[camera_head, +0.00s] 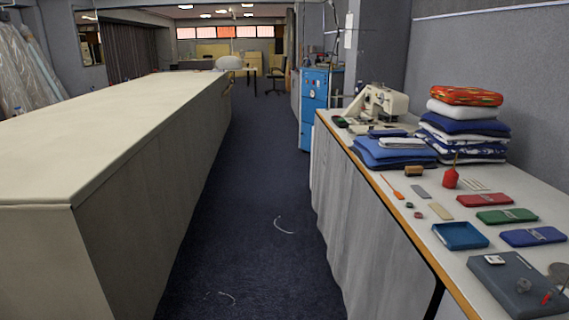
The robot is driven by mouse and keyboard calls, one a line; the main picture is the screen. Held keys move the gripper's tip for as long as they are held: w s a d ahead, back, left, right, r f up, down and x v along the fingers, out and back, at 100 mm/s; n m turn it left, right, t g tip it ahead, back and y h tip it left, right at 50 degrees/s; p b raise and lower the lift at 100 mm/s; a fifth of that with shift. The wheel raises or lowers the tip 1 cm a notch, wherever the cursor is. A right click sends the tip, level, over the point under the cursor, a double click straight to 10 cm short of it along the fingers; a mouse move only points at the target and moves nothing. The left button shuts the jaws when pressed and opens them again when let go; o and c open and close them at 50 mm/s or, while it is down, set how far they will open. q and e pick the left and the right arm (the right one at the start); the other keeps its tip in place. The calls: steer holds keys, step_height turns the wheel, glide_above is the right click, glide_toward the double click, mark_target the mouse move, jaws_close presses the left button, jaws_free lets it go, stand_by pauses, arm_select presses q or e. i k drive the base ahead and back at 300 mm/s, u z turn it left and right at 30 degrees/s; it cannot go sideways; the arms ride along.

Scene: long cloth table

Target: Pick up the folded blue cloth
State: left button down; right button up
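A folded blue cloth (377,156) lies on the long table (345,137) at the right, near its left edge. Smaller folded pieces, one white and one dark blue, rest on top of it. Right behind it to the right stands a taller stack of folded cloths (464,142), with blue, white and patterned layers and a red patterned one (466,96) on top. Neither of my grippers shows in the head view.
A sewing machine (383,103) stands behind the cloth. A long bare counter (100,115) runs along the left. The carpeted aisle (255,190) between is mostly clear.

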mark_target(391, 133)
steer(key=u, duration=0.45)
steer(key=i, duration=2.55)
steer(key=z, duration=0.85)
steer(key=i, duration=1.35)
steer(key=z, duration=0.75)
